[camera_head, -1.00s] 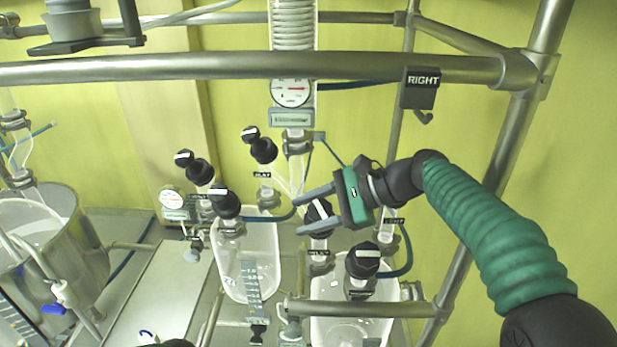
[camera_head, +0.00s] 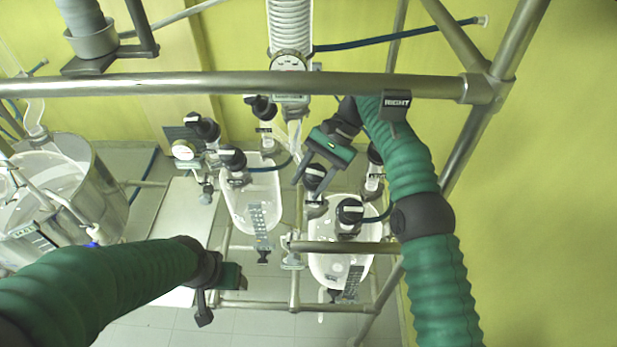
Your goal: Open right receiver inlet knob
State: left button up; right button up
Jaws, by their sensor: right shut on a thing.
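The right receiver (camera_head: 331,238) is a clear glass vessel at lower centre-right, with several black knobs with white bars above it. The inlet knob (camera_head: 314,180) is the left one of these, on a clear valve stem. My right gripper (camera_head: 310,183) reaches down from the upper right, its two grey fingers on either side of this knob, shut on it. The fingers partly hide the knob. My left gripper (camera_head: 206,312) is at the lower left, over the floor and frame, away from the knobs. Its finger gap does not show clearly.
Another black knob (camera_head: 350,211) stands close at the lower right of the held one. The left receiver (camera_head: 250,205) has knobs above it. A horizontal steel rail (camera_head: 230,84) with a RIGHT sign (camera_head: 396,104) crosses in front. A steel pot (camera_head: 100,185) stands at left.

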jog(key=shift+d+f+n+h, duration=0.1)
jog(key=shift+f+n+h, duration=0.2)
jog(key=shift+h, duration=0.1)
dwell(0.3)
jog(key=o, duration=1.4)
jog(key=shift+c, duration=0.2)
jog(key=shift+w+r, duration=0.1)
jog(key=shift+w, duration=0.05)
jog(key=shift+r, duration=0.15)
